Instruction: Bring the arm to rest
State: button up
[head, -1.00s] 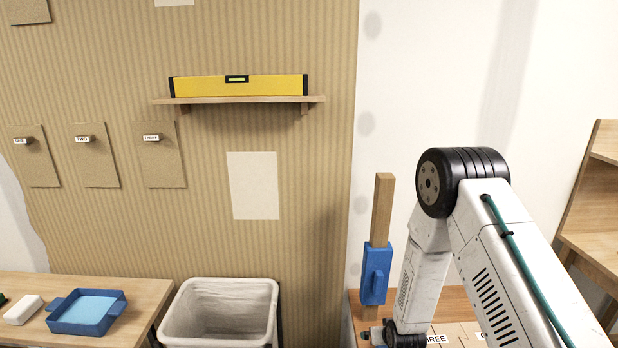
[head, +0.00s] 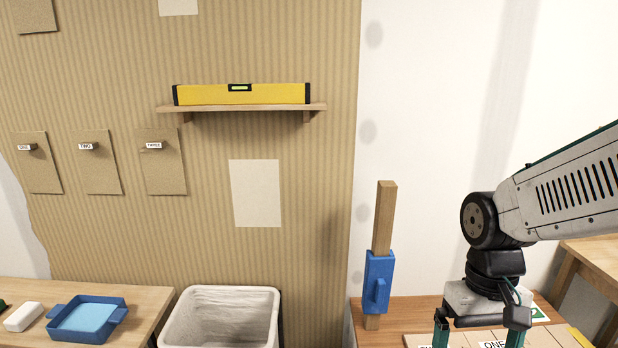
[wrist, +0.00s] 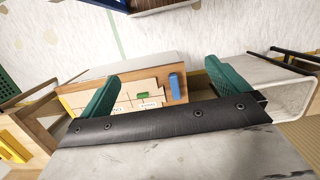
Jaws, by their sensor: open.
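My gripper (head: 478,336) hangs at the lower right of the head view, pointing down over the wooden table on the right (head: 395,302). Its two green fingers are apart, with nothing seen between them. Labelled cardboard pieces (head: 452,341) lie on that table below the fingers; one label reads ONE. In the wrist view both green fingers of my gripper (wrist: 166,86) are spread wide, with the table, the cardboard pieces and a blue object (wrist: 176,86) farther off between them. My arm reaches in from the right edge of the head view.
A wooden post with a blue holder (head: 378,280) stands left of my gripper. A white bin (head: 222,295) and a table with a blue tray (head: 87,318) are at left. A yellow level (head: 242,95) lies on a wall shelf (head: 245,107). Shelving (head: 585,265) stands at right.

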jog(key=s+r+t, duration=0.3)
jog(key=s+r, duration=0.5)
jog(key=r, duration=0.1)
jog(key=shift+s+d, duration=0.4)
jog(key=shift+d+r, duration=0.1)
